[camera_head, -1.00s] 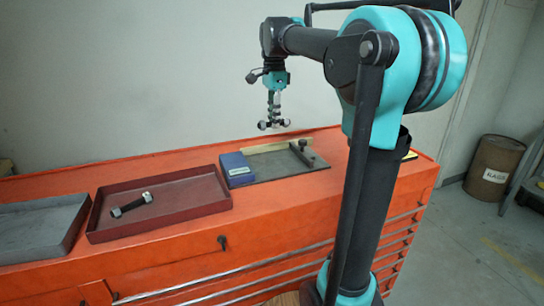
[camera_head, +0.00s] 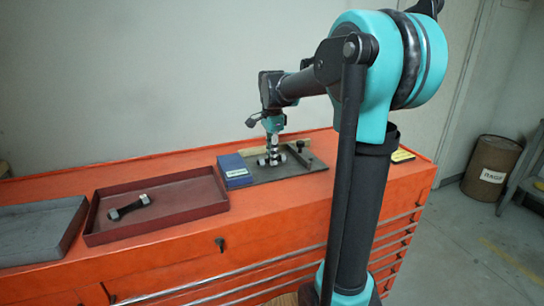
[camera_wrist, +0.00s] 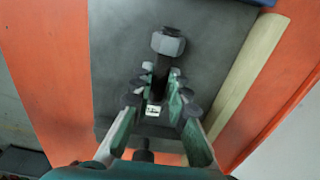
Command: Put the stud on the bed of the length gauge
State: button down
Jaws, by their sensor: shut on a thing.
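My gripper (camera_wrist: 160,90) is shut on a dark stud (camera_wrist: 167,45) with a pale hex nut at its end. In the wrist view the stud lies between the fingers, over the grey bed of the length gauge (camera_wrist: 115,60); its other end is partly hidden. In the head view my gripper (camera_head: 271,153) holds the stud (camera_head: 262,162) low over the gauge's flat plate (camera_head: 312,166), between the blue block (camera_head: 234,170) and the dark upright post (camera_head: 301,146). I cannot tell whether the stud touches the bed.
A second dark stud with nuts (camera_head: 128,208) lies in the red tray (camera_head: 190,209). A grey tray (camera_head: 35,232) is farther left. A pale wooden strip (camera_wrist: 250,75) runs along the gauge's edge.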

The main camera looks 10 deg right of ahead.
jog(key=c, duration=1.5)
grip_release()
jog(key=shift+f, duration=0.1)
notch_tip(320, 180, up, 12)
jog(key=shift+r, duration=0.15)
